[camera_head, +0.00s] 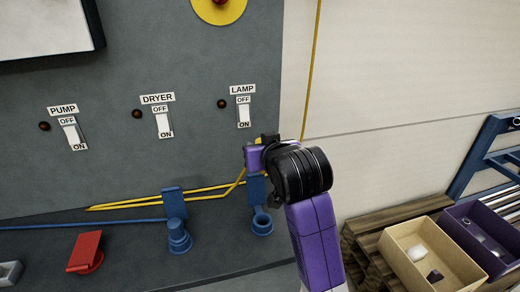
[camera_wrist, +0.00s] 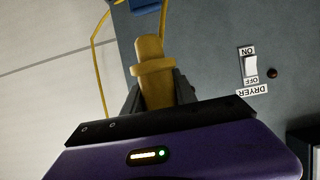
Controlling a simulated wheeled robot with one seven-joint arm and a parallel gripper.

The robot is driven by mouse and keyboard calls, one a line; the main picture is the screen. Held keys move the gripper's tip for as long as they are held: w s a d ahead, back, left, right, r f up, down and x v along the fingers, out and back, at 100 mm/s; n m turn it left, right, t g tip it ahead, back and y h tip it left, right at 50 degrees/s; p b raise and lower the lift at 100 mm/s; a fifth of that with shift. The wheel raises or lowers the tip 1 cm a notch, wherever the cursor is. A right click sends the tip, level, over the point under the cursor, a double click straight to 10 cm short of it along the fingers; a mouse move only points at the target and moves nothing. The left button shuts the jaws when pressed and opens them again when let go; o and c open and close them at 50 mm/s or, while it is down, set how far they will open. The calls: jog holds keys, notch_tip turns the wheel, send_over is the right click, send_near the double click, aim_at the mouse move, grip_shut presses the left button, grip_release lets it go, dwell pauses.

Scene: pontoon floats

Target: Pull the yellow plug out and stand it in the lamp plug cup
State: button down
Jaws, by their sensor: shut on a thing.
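The yellow plug (camera_wrist: 150,62) is between the two dark fingers of my gripper (camera_wrist: 157,90) in the wrist view, with a wider collar across its middle. My gripper is shut on it. In the head view my gripper (camera_head: 256,157) is below the LAMP switch (camera_head: 243,111), above an open blue cup (camera_head: 262,226) with a blue upright plate (camera_head: 255,190) behind it. The plug itself is hidden there by my gripper and wrist. A yellow cord (camera_head: 205,191) runs up to the gripper from the left.
Another blue cup (camera_head: 180,246) holds a blue piece to the left. A red piece (camera_head: 85,252) is farther left. PUMP (camera_head: 74,134) and DRYER (camera_head: 163,122) switches are on the grey panel. A tan bin (camera_head: 395,255) and a purple bin (camera_head: 500,268) stand at the right.

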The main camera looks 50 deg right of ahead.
jog(key=shift+r+p, duration=2.25)
jog(key=shift+r, duration=0.15)
dwell(0.5)
